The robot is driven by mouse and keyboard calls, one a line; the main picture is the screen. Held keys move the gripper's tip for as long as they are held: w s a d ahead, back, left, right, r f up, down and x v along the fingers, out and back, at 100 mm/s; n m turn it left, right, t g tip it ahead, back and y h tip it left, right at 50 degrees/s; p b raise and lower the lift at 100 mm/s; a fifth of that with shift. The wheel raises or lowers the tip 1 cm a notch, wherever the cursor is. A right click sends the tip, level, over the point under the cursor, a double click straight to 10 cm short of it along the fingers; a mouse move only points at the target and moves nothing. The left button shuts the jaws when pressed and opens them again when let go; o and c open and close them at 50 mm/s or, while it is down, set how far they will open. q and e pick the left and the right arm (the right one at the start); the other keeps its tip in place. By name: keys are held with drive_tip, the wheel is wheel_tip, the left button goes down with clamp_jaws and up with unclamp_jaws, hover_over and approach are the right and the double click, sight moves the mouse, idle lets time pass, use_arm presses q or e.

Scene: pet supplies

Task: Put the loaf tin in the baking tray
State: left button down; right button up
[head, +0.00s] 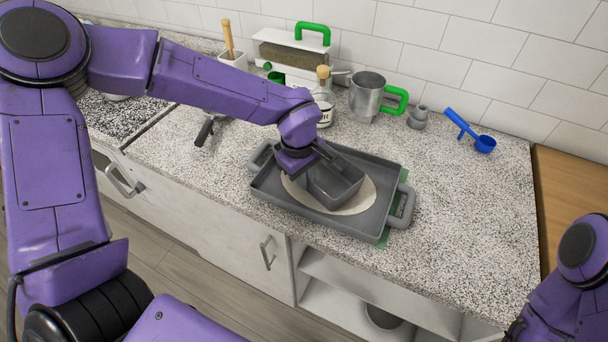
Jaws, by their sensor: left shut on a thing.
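The grey baking tray (269,186) lies on the speckled counter, with a raised rim and a handle at each end. A pale oval sheet (358,205) lies on its floor. The grey loaf tin (338,190) is over the middle of the tray, within its rim, above the oval. I cannot tell whether its base touches the tray. My left gripper (312,163) comes down from above and is shut on the loaf tin's left wall; its fingertips are partly hidden. My right arm is at the lower right edge, and its gripper is out of view.
Behind the tray stand a metal mug with a green handle (367,97), a labelled jar (324,108), a small grey item (418,118) and a blue scoop (484,143). A dark tool (206,130) lies left. The counter right of the tray is clear.

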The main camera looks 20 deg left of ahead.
use_arm(q)
drive_tip(key=c, duration=1.3)
unclamp_jaws()
drive_tip(key=shift+s, duration=0.1)
drive_tip(key=shift+o, duration=0.2)
drive_tip(key=shift+f, duration=0.1)
wheel_tip(320, 180, up, 12)
drive_tip(key=s, duration=0.1)
drive_tip(key=shift+a+r, duration=0.15)
drive_tip(key=shift+r, duration=0.05)
